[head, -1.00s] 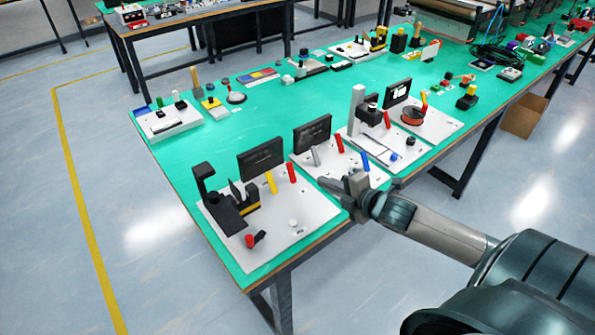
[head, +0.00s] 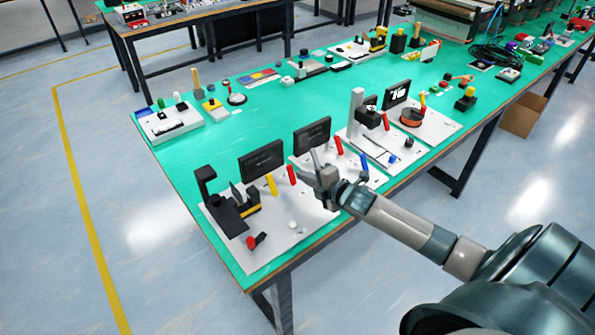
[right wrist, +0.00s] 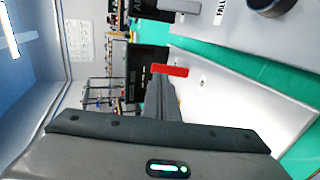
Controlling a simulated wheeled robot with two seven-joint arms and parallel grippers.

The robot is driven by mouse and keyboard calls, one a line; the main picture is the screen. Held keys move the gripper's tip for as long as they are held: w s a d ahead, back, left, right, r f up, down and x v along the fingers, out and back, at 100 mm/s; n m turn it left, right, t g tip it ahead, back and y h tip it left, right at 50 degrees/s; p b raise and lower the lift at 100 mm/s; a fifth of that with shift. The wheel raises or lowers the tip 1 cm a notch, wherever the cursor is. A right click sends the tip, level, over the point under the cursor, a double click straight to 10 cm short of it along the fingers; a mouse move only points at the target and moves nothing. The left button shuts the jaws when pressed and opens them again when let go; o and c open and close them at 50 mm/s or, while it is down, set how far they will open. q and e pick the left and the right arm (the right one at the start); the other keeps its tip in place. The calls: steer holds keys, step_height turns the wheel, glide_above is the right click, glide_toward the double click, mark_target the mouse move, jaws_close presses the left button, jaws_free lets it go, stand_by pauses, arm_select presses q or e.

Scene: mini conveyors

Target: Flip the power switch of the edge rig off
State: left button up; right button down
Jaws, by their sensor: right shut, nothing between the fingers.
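Several white rig plates stand along the table's near edge; I cannot read which one is the edge rig. The nearest plate (head: 277,232) carries a black screen (head: 262,159), a yellow lever (head: 271,184), a red lever (head: 291,175), a pale knob (head: 292,225) and a red knob (head: 252,242). The second rig has a screen (head: 312,133), a red lever (head: 339,146) and a blue lever (head: 364,161). My right gripper (head: 312,166) is shut and empty, between these plates, over their rear part. The right wrist view shows a red lever (right wrist: 170,70) beyond its fingers (right wrist: 160,98); contact is unclear. My left gripper is out of view.
The green table (head: 220,155) is clear between that board and the nearest rig.

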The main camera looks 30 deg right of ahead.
mark_target(291, 167)
steer(key=shift+p+x, duration=0.5)
steer(key=shift+x, duration=1.4)
steer(key=shift+w+f+b, duration=0.1)
steer(key=shift+w+b, duration=0.2)
steer(key=shift+w, duration=0.35)
steer(key=shift+r, duration=0.35)
steer(key=shift+r, duration=0.1)
